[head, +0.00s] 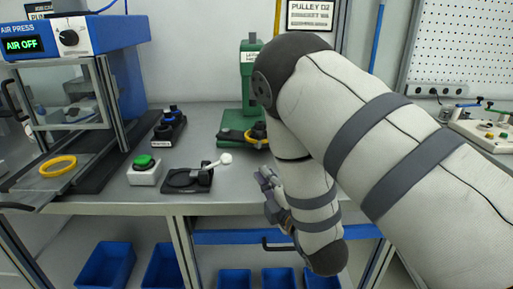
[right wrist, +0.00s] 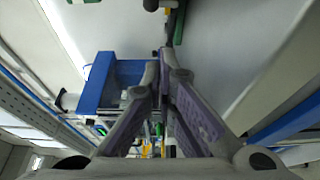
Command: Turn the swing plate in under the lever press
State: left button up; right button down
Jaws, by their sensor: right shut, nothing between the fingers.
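The green lever press (head: 250,80) stands at the back of the bench, its right side hidden behind my right arm. On its green base (head: 232,135) a yellow ring (head: 250,141) and dark parts show beside the arm; I cannot make out the swing plate for certain there. My right gripper (head: 263,178) is shut and empty near the bench's front edge, in front of the press and apart from it. In the right wrist view its fingers (right wrist: 165,58) meet at the tips with nothing between them. My left gripper is out of view.
A black fixture (head: 182,181) with a white-knobbed arm (head: 224,158) lies left of my gripper. Further left are a green-button box (head: 144,172) and the blue air press (head: 110,35), with a yellow ring (head: 58,166) at its front. Blue bins (head: 105,265) stand below the bench.

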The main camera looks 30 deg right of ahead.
jog(key=w, duration=0.3)
jog(key=w+d, duration=0.1)
jog(key=w, duration=0.5)
jog(key=shift+d+f+b, duration=0.1)
jog(key=shift+d+b, duration=0.25)
jog(key=w+d, duration=0.2)
jog(key=shift+w+d, duration=0.3)
jog(key=shift+d, duration=0.1)
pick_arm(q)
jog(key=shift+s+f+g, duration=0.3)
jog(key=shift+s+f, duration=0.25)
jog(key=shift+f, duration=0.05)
pick_arm(e)
jog(key=shift+w+d, duration=0.3)
jog(key=shift+d, duration=0.1)
